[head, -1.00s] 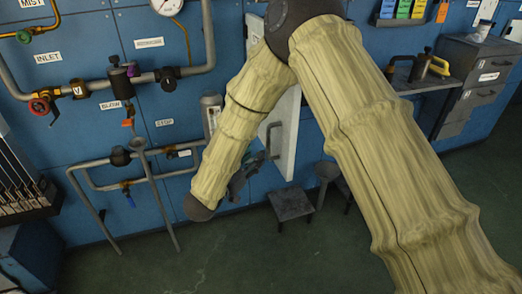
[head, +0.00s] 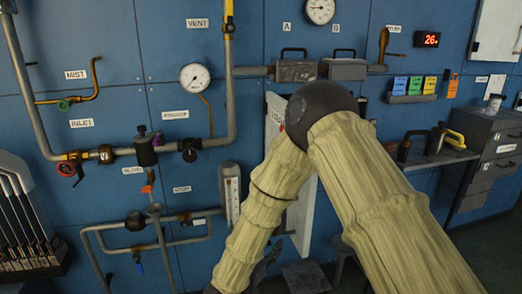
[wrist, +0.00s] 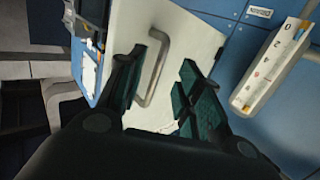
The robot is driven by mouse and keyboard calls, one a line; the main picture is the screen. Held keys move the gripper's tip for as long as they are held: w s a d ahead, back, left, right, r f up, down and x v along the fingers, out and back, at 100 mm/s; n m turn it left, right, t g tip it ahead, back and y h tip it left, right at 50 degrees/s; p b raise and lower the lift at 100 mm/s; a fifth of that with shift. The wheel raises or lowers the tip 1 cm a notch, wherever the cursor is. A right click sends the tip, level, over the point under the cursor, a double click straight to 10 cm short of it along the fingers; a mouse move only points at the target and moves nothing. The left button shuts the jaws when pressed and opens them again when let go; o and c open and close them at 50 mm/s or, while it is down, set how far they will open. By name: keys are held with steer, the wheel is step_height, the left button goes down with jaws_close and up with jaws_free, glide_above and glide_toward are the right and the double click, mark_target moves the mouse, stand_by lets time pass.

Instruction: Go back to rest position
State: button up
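My gripper (wrist: 157,92) shows in the wrist view with its two dark, green-padded fingers spread apart and nothing between them. Beyond the fingers is a white door panel (wrist: 185,45) with a grey bar handle (wrist: 153,68); I cannot tell the exact gap between them, but the fingers are not closed on the handle. In the head view my sleeved arm is bent, its elbow high and its forearm pointing down and left. The gripper end is mostly hidden at the lower edge there. The white panel (head: 302,215) shows partly behind my arm.
A thermometer gauge (wrist: 272,65) is on the blue wall right of the panel in the wrist view. A shelf with a yellow-handled tool (head: 455,140) and grey drawers (head: 490,150) are at right.

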steer(key=s+d+f+n+g+y+p, duration=0.2)
steer(key=s+d+f+g+y+p, duration=0.15)
steer(key=s+d+f, duration=0.35)
steer(key=s+d+f+n+g+y+p, duration=0.2)
steer(key=s+d+f+y, duration=0.3)
steer(key=f, duration=0.5)
steer(key=s+d+f+g+p, duration=0.1)
steer(key=s+d+g, duration=0.1)
steer(key=s, duration=0.7)
steer(key=s+d+f+n+g+p, duration=0.1)
steer(key=s+d+g, duration=0.2)
steer(key=s, duration=0.7)
steer(key=s+d+f+g+p, duration=0.1)
steer(key=s+d+g, duration=0.2)
steer(key=s, duration=0.7)
steer(key=shift+s+f+n+g+y+p, duration=0.15)
steer(key=shift+f+n+g+y+p, duration=0.2)
steer(key=shift+f+n+y, duration=0.1)
steer(key=shift+d, duration=0.1)
